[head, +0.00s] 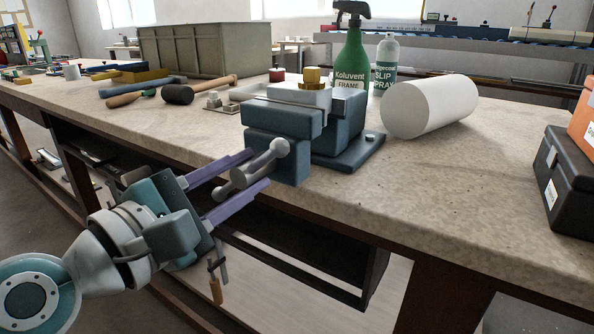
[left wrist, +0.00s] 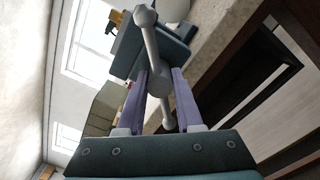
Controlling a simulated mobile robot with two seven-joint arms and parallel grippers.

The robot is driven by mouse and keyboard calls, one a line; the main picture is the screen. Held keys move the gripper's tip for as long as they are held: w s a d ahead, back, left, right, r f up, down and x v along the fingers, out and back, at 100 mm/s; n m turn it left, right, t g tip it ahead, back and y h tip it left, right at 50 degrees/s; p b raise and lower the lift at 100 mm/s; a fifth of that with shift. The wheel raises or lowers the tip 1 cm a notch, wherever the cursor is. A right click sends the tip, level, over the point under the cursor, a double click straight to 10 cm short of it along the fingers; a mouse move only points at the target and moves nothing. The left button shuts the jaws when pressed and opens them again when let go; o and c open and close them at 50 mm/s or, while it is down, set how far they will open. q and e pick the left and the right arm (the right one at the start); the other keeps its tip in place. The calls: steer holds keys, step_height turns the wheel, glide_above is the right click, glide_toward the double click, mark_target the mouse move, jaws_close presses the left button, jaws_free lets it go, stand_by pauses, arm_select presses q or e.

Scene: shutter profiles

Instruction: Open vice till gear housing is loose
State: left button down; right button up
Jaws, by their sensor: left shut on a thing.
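The blue-grey vice (head: 283,122) is fixed at the front edge of the bench. A pale grey part with a brass-coloured top, apparently the gear housing (head: 300,95), sits between its jaws. I cannot tell how tightly it is held. The grey vice handle (head: 263,164), a bar with ball ends, slants across the front of the vice. My left gripper (head: 256,170) has its purple fingers on either side of the handle's hub and is shut on it. In the left wrist view the handle (left wrist: 151,45) runs between the fingers. My right gripper is out of view.
A green spray bottle (head: 351,55), a smaller spray can (head: 387,55) and a white roll (head: 430,106) stand or lie behind and right of the vice. The front right benchtop is clear.

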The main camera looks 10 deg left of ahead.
arm_select(q)
steer(key=shift+f+n, duration=0.1)
steer(key=shift+n, duration=0.9)
steer(key=shift+n+b, duration=0.35)
steer(key=shift+n, duration=0.15)
stand_by(1.6)
steer(key=c, duration=0.6)
jaws_free()
steer(key=shift+w, duration=0.1)
steer(key=b+v, duration=0.1)
steer(key=v, duration=0.9)
